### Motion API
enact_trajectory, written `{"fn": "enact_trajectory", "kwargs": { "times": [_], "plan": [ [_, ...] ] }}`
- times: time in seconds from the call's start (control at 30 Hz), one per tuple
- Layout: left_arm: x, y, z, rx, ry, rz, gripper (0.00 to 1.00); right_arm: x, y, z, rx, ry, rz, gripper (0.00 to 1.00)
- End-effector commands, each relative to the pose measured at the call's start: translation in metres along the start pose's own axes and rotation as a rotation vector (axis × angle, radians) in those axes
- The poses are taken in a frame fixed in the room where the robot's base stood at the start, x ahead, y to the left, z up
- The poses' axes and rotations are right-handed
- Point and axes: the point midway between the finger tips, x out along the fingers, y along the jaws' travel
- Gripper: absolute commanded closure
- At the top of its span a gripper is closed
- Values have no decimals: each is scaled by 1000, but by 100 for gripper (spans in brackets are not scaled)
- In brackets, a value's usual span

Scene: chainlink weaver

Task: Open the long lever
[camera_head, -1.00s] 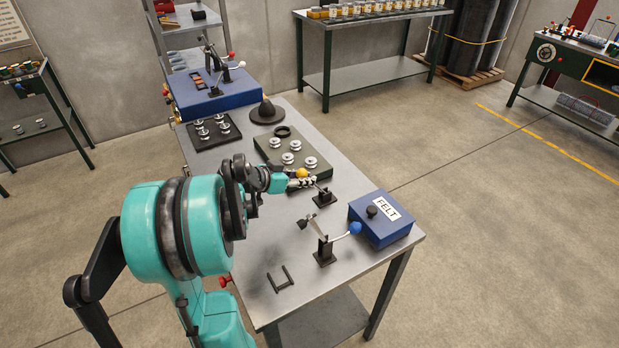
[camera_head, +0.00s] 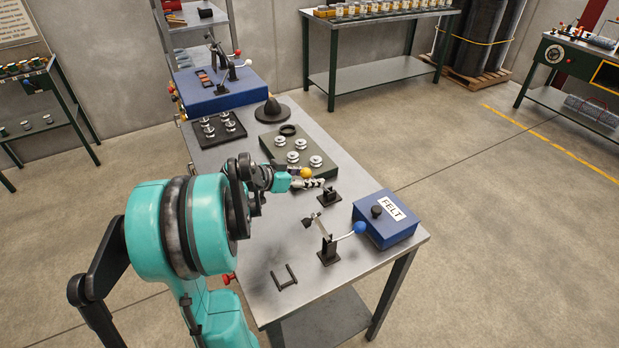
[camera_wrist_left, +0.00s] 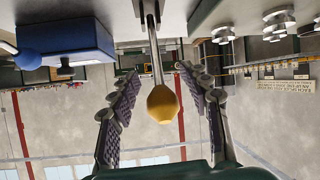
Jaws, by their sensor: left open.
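A lever with a yellow knob (camera_head: 306,172) stands on a small black base (camera_head: 329,197) on the grey workbench (camera_head: 255,260). A second lever with a blue knob (camera_head: 359,227) rises from a black stand nearer the front; which one is called long is not marked. My left gripper (camera_head: 312,183) is open at the yellow-knobbed lever. In the left wrist view, the yellow knob (camera_wrist_left: 163,104) and its metal rod (camera_wrist_left: 153,50) lie between the two spread fingers, with gaps on both sides. My right gripper is not in view.
A blue box labelled FELT (camera_head: 386,221) stands at the right edge. A green tray (camera_head: 318,174) with metal spools and a black tray (camera_head: 216,130) lie behind. A small black U-shaped bracket (camera_head: 284,277) is at the front. A blue machine (camera_head: 221,92) stands at the far end.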

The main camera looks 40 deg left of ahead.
Motion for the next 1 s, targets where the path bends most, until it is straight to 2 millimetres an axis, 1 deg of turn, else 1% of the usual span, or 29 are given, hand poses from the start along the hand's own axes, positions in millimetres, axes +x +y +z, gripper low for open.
{"fn": "enact_trajectory", "kwargs": {
  "times": [0.07,0.17,0.4,0.5,0.6,0.77,1.0],
  "plan": [
    [-8,-1,0,-1,1,-3,53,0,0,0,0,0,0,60],
    [-26,0,0,-2,1,-4,53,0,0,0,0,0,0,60],
    [-80,-1,1,-2,0,-5,53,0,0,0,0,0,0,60],
    [-97,-1,1,-2,0,-4,53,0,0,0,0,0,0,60],
    [-109,0,1,-1,-1,-3,53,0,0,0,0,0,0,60],
    [-117,0,0,-1,-1,-1,53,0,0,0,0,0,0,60],
    [-118,0,0,0,-1,0,53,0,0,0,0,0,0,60]
  ]
}}
